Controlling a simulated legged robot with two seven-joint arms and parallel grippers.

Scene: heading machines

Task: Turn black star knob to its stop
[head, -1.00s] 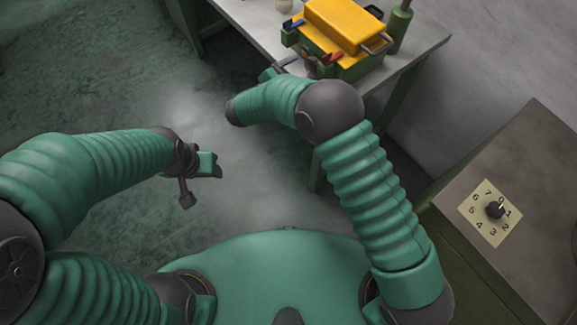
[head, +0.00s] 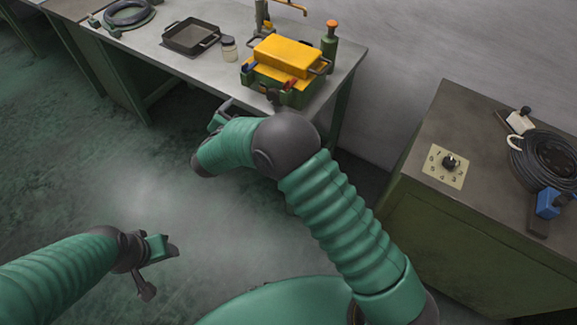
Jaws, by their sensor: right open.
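A small black knob (head: 449,161) stands on a pale numbered plate (head: 436,176) on top of the green cabinet at the right. Its lobes are too small to make out. Nothing touches it. My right gripper (head: 223,112) is open and shows partly behind my bent forearm, beside the workbench's front edge and well left of the knob. My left gripper (head: 158,266) hangs over the floor at lower left, far from the knob. Its jaw gap is not clear.
The green cabinet (head: 415,225) also carries a black cable coil (head: 548,155) and a blue-ended tool (head: 548,203). The workbench (head: 345,72) holds a yellow-topped green box (head: 287,58), a black tray (head: 191,37) and a jar (head: 229,48). Floor at left is clear.

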